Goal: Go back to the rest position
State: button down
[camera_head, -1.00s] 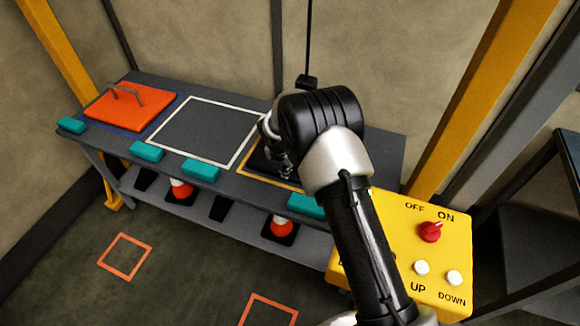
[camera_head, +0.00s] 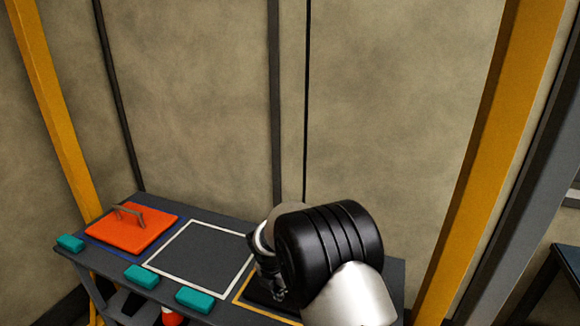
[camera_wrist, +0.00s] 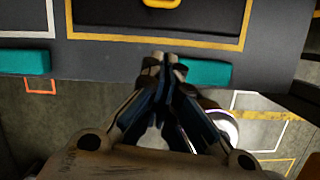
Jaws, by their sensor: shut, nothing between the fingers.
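My gripper (camera_wrist: 160,62) is shut and empty in the wrist view, its fingertips together above the front edge of the bench. In the head view my arm hides much of the bench's right part, and the gripper (camera_head: 272,290) shows only partly, beside the dark wrist joint. The dark grey bench (camera_head: 232,228) stands along the wall. In the wrist view a yellow-outlined area (camera_wrist: 200,43) with a dark panel and a yellow handle (camera_wrist: 162,2) lies beyond the fingertips.
An orange plate with a grey handle (camera_head: 128,238) lies at the bench's left. A white-outlined square (camera_head: 200,252) is empty. Teal blocks (camera_head: 195,300) line the front edge; one (camera_wrist: 205,73) is close to my fingers. Yellow posts (camera_head: 480,170) stand either side.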

jog(key=s+d+r+m, duration=0.4)
jog(key=r+m, duration=0.1)
jog(key=r, duration=0.2)
jog(key=s+d+r+m+t, duration=0.1)
jog(key=s+d+r+m, duration=0.35)
jog(key=r, duration=0.35)
jog(key=s+d+r+m, duration=0.3)
jog(key=s+r+m, duration=0.2)
jog(key=r, duration=0.2)
jog(key=s+d+r+m, duration=0.1)
jog(key=s+d+m, duration=0.2)
jog(key=s+m, duration=0.5)
jog(key=s+d+r+m+t+y, duration=0.1)
jog(key=s+m, duration=0.6)
jog(key=s, duration=0.7)
jog(key=shift+d+r+m, duration=0.35)
jog(key=shift+d+r, duration=0.45)
jog(key=shift+d, duration=0.2)
